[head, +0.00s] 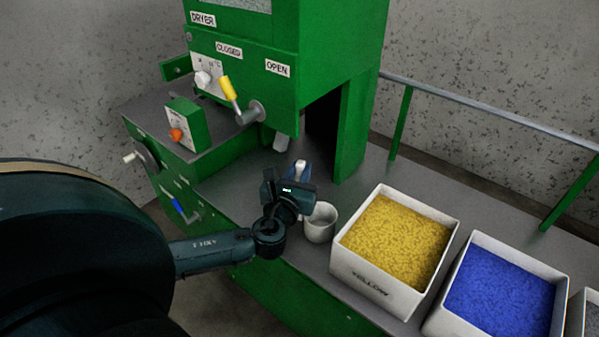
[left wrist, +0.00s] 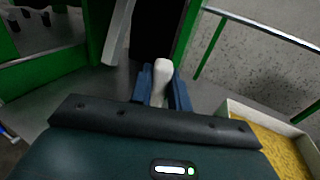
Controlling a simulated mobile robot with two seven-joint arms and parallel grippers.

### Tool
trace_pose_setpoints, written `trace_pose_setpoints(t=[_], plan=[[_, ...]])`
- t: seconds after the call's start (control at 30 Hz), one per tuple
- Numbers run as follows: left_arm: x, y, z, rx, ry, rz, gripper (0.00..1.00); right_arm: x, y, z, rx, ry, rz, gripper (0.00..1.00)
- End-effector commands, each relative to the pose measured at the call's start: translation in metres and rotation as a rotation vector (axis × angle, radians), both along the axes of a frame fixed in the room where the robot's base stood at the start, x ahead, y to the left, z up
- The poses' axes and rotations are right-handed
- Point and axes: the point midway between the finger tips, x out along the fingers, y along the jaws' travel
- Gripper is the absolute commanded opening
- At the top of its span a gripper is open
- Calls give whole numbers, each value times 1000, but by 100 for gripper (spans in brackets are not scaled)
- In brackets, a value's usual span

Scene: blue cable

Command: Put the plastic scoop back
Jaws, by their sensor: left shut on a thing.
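My left gripper (head: 298,177) is over the machine's grey shelf, left of the yellow bin. It is shut on a white piece, which I take to be the plastic scoop (head: 301,165). In the left wrist view the scoop (left wrist: 162,68) shows as a rounded white end between the blue fingers (left wrist: 161,88); the rest is hidden by the gripper. A white cup-shaped thing (head: 320,224) is close beside the gripper on its right; I cannot tell whether it is joined to the held piece. My right gripper is not in view.
A bin of yellow pellets (head: 336,262) and a bin of blue pellets (head: 435,318) stand to the right. The green dryer (head: 330,60) with its yellow-handled lever (head: 229,89) rises behind. A metal rail (head: 480,106) runs along the back. Bare shelf (head: 365,180) lies behind the yellow bin.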

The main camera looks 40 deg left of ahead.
Motion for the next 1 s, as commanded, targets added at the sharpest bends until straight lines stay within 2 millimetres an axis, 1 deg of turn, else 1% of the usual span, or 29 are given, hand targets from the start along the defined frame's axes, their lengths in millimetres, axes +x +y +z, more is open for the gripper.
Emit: trace_pose_setpoints(t=[0.17, 0.2, 0.47, 0.67, 0.77, 0.87, 1.0], plan=[[0, 0, -2, 0, 0, 1, 0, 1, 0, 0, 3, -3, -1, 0], [0, 0, -3, 0, 1, 1, 19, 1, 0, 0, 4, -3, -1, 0], [0, 0, -2, 1, 0, 1, 40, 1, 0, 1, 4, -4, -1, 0], [0, 0, -2, 1, 0, 1, 40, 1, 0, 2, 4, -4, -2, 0], [0, 0, 3, 1, -1, 0, 40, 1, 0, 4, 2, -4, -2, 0], [-12, -4, 0, 0, 3, 0, 40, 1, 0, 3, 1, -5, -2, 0], [-39, -13, 0, -1, 5, -3, 40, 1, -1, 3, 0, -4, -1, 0]])
